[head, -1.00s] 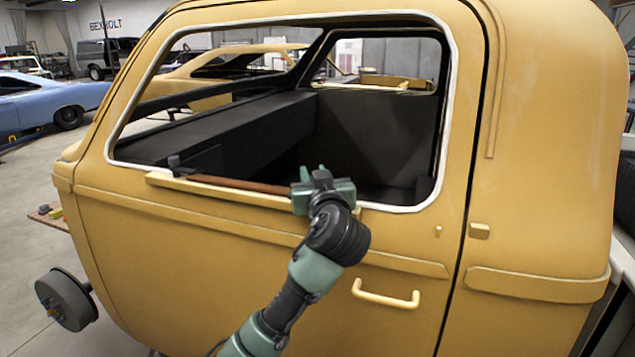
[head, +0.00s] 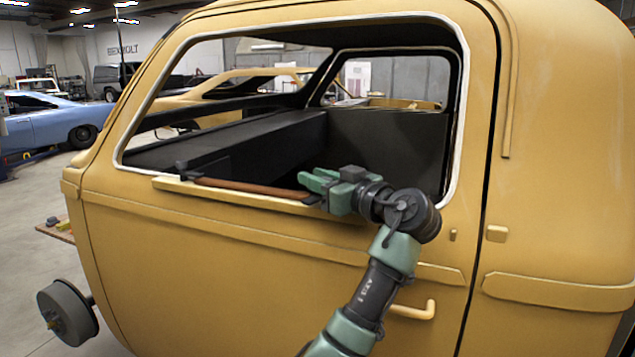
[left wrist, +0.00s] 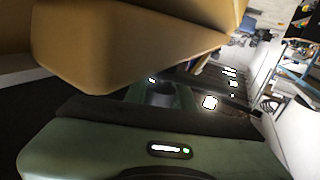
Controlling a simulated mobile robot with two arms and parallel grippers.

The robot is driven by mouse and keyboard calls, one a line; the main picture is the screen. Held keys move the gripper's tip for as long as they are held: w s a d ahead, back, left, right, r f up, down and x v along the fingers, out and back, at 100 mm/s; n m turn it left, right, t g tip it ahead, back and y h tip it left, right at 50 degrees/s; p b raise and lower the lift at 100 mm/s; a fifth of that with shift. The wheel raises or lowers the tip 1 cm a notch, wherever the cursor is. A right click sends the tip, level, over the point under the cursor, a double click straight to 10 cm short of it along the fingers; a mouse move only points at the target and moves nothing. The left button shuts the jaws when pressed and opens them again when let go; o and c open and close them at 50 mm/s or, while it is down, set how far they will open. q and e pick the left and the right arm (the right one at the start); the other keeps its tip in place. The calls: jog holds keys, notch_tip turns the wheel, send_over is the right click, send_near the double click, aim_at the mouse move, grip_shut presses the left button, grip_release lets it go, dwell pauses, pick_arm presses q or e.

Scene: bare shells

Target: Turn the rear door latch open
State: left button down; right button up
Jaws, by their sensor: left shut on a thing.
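A tan door (head: 200,245) with an open window fills the middle of the head view. My left gripper (head: 312,181) is at the window sill, its green fingers pointing left, just above the right end of a brown bar (head: 245,188). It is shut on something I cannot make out. The left wrist view shows the green gripper body (left wrist: 100,150) low down and a large tan part (left wrist: 130,50) close above it. A tan pull handle (head: 425,311) is partly behind my left arm. I cannot pick out the rear door latch for certain. My right gripper is not in view.
A dark bracket (head: 186,166) stands at the bar's left end. A small tan block (head: 497,233) sits right of the door seam. The white-edged window opening leaves room above the sill. A brake drum (head: 66,313) sticks out at lower left.

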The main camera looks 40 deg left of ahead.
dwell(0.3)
pick_arm(q)
jog(key=c, duration=1.2)
grip_release()
jog(key=shift+a, duration=0.1)
jog(key=shift+o, duration=0.2)
jog(key=b+v, duration=0.2)
jog(key=v, duration=0.5)
jog(key=shift+w+f, duration=0.1)
jog(key=shift+f, duration=0.05)
jog(key=shift+d+b, duration=0.3)
jog(key=shift+d, duration=0.1)
